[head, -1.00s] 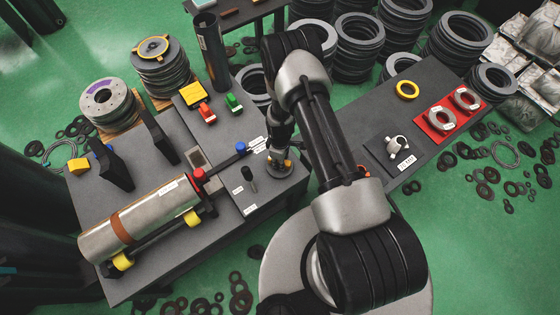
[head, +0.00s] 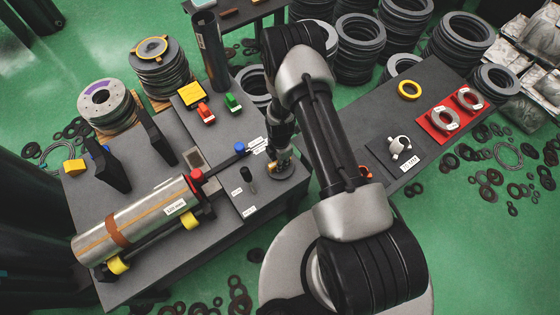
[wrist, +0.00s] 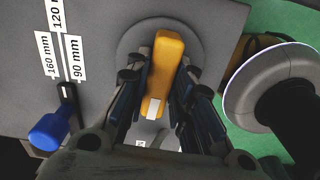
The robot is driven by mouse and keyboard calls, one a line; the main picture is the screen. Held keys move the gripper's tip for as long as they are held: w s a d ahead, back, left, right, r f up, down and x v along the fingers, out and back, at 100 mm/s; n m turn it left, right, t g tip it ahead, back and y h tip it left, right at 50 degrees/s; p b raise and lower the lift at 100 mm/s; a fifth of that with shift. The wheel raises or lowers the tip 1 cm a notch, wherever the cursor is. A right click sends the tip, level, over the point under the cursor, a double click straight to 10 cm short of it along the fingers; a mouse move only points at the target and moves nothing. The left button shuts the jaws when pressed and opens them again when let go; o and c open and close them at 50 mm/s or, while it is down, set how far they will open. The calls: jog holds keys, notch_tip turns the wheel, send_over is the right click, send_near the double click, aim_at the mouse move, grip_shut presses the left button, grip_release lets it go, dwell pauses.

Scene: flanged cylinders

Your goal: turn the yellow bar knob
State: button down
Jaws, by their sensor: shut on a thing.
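The yellow bar knob (wrist: 168,62) stands on a round dark base (wrist: 140,38) in the wrist view, its long side running roughly up and down the picture. My gripper (wrist: 161,82) is shut on it, with one finger along each side. A white mark is on the knob's near end. In the head view my gripper (head: 280,165) is low over the dark table's right end, and the knob is mostly hidden by it. The metal cylinder (head: 150,220) with a brown band lies on yellow rollers to the left.
A blue-ended lever (wrist: 48,130) lies left of the knob beside white size labels (wrist: 60,45). A small black upright knob (head: 248,172), red button (head: 205,112) and green button (head: 234,102) are nearby. Ring stacks (head: 357,45) stand behind.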

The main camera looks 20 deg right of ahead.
jog(key=shift+n, duration=0.5)
jog(key=c, duration=1.4)
grip_release()
notch_tip(320, 180, up, 12)
jog(key=shift+r, duration=0.1)
